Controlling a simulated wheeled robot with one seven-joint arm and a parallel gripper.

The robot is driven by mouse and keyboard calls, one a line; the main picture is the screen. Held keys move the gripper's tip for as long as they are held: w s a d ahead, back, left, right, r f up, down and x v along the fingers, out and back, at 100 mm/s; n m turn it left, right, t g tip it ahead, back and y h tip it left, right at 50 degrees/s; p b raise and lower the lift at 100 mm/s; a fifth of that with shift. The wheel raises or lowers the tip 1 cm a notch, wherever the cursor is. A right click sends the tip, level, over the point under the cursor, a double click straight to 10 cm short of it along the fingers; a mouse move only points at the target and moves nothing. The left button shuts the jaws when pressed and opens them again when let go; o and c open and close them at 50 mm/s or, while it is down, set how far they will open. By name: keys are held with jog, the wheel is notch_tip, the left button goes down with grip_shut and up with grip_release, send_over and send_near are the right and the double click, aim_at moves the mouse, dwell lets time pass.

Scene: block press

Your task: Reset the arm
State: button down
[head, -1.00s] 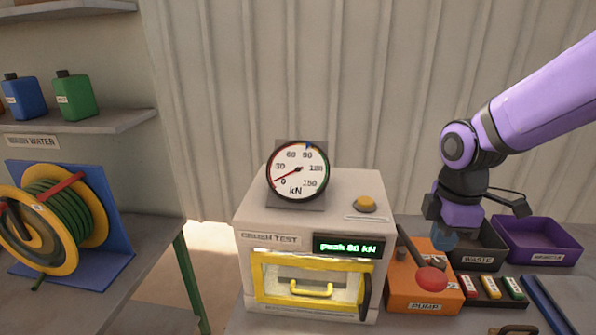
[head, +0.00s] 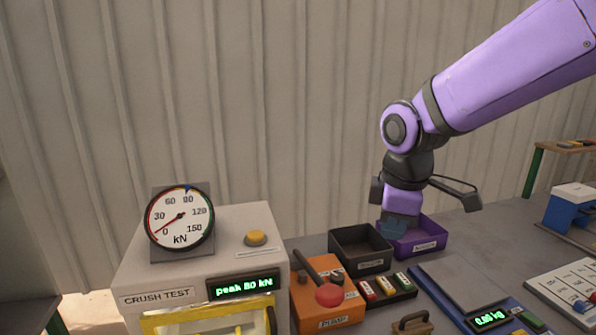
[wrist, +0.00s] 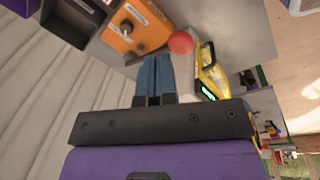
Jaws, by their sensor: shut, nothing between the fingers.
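My gripper (head: 392,230) is on the right side of the head view, pointing down, in front of part of the purple tray (head: 428,238). Its blue fingers are together and empty; they also show in the wrist view (wrist: 153,75).
A dark bin (head: 362,250) sits left of the purple tray. A rack of coloured pieces (head: 388,288), a wooden-handled tool (head: 412,322) and a scale (head: 490,318) reading 0.60 kg lie toward the front. The wall behind is bare.

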jog(key=s+d+r+m+t, duration=0.1)
jog(key=s+d+r+m, duration=0.2)
jog(key=s+d+m, duration=0.4)
jog(key=s+d+r+m+t, duration=0.2)
jog(key=s+d+r+m, duration=0.2)
jog(key=s+d+m, duration=0.3)
jog(key=shift+s+d+m, duration=0.3)
jog(key=shift+s+d, duration=0.1)
jog(key=shift+s, duration=0.4)
jog(key=shift+r, duration=0.1)
dwell(0.8)
